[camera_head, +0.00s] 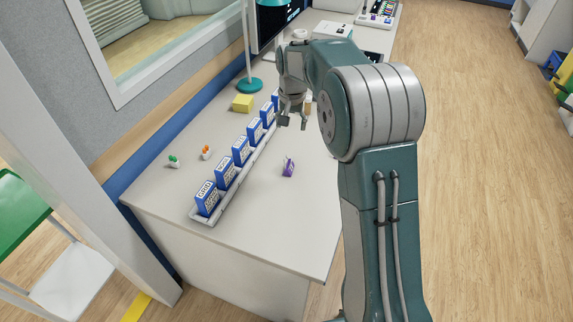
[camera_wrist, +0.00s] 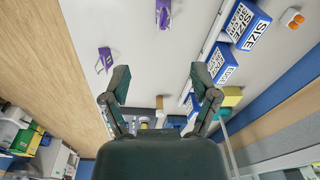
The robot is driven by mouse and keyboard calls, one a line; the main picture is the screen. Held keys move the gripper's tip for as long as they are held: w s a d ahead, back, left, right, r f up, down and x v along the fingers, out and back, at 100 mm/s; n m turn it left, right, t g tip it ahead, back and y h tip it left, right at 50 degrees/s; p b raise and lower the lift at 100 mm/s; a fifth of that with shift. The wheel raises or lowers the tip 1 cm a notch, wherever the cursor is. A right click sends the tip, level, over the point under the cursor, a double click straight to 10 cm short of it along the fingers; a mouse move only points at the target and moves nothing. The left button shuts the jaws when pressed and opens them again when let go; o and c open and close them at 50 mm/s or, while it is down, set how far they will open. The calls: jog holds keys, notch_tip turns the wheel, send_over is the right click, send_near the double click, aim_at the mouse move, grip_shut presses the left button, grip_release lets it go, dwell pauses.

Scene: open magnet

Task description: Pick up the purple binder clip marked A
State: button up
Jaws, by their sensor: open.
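A purple binder clip (camera_head: 289,166) stands on the white table in the head view, with a pale mark on it too small to read. In the wrist view, two purple clips show: one at the top edge (camera_wrist: 163,13), partly cut off, and another to the left (camera_wrist: 104,58), with wire handles visible. I cannot tell which one carries the A. My gripper (camera_head: 293,122) hangs above the table, beyond the clip seen in the head view. In the wrist view its fingers (camera_wrist: 160,80) are spread apart with nothing between them.
A row of blue boxes (camera_head: 225,173) stands in a grey tray (camera_head: 207,219) left of the clip. Small green (camera_head: 174,160) and orange (camera_head: 206,152) items and a yellow block (camera_head: 243,103) lie beyond the row. A teal-based pole (camera_head: 249,85) stands near the wall. The near table area is clear.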

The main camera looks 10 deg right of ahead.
jog(key=shift+m+g, duration=0.4)
jog(key=w+f, duration=0.1)
jog(key=f, duration=0.1)
jog(key=w+f, duration=0.1)
jog(key=f, duration=0.2)
jog(key=w+d+f, duration=0.1)
jog(key=w+f, duration=0.1)
jog(key=shift+f, duration=0.25)
send_over(288, 157)
notch_tip(288, 157, down, 5)
jog(key=shift+r, duration=0.15)
jog(key=shift+d+f, duration=0.15)
jog(key=shift+f, duration=0.7)
notch_tip(288, 157, down, 4)
jog(key=shift+f, duration=0.25)
grip_shut()
